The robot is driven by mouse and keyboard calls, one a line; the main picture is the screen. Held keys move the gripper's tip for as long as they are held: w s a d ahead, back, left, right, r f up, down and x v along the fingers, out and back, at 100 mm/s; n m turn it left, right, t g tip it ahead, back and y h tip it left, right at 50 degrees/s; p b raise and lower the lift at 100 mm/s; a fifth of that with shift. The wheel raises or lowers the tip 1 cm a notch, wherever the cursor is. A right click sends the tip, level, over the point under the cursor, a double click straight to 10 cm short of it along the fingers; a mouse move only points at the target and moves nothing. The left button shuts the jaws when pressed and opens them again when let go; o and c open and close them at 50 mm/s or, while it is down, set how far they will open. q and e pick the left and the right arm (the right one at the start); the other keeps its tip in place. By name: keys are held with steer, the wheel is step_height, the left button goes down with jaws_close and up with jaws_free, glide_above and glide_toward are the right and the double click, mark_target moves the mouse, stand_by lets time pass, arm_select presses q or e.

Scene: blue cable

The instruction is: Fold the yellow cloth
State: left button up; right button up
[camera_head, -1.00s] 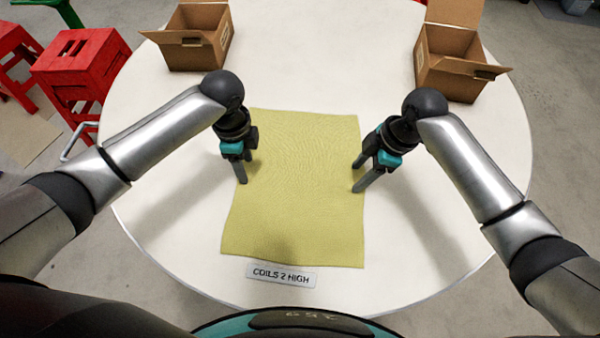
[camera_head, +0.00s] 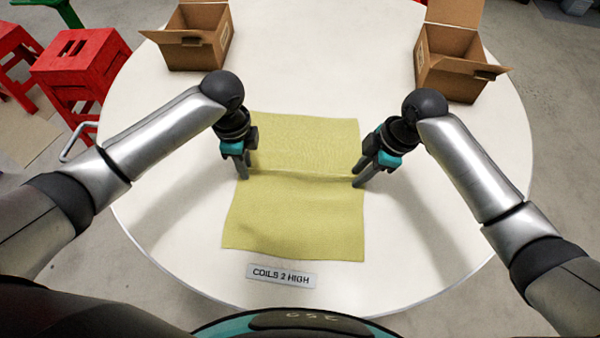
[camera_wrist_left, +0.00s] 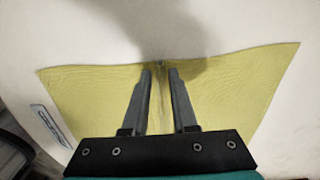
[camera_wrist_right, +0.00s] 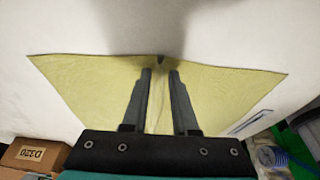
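The yellow cloth (camera_head: 290,225) lies on the round table, with a raised crease running from side to side across its middle. My left gripper (camera_head: 243,172) points down at the cloth's left edge, at the end of the crease. In the left wrist view its fingers (camera_wrist_left: 160,72) straddle the ridge, part-closed with a gap still showing. My right gripper (camera_head: 358,180) points down at the right edge, at the crease's other end. In the right wrist view its fingers (camera_wrist_right: 160,72) also straddle the ridge with a gap between them. Contact with the ridge is hard to make out.
The white round table (camera_head: 170,215) is clear around the cloth. A label plate reading "COILS 2 HIGH" (camera_head: 281,276) lies by the near edge. Open cardboard boxes stand at the back left (camera_head: 198,50) and back right (camera_head: 445,72). Red stools (camera_head: 80,68) stand beyond the table's left edge.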

arm_select(q)
steer(key=c, duration=0.4)
arm_select(e)
steer(key=shift+f, duration=0.1)
steer(key=c, duration=0.4)
arm_select(q)
jaws_close()
arm_select(e)
steer(key=shift+s, duration=0.1)
jaws_close()
arm_select(q)
steer(key=shift+r, duration=0.1)
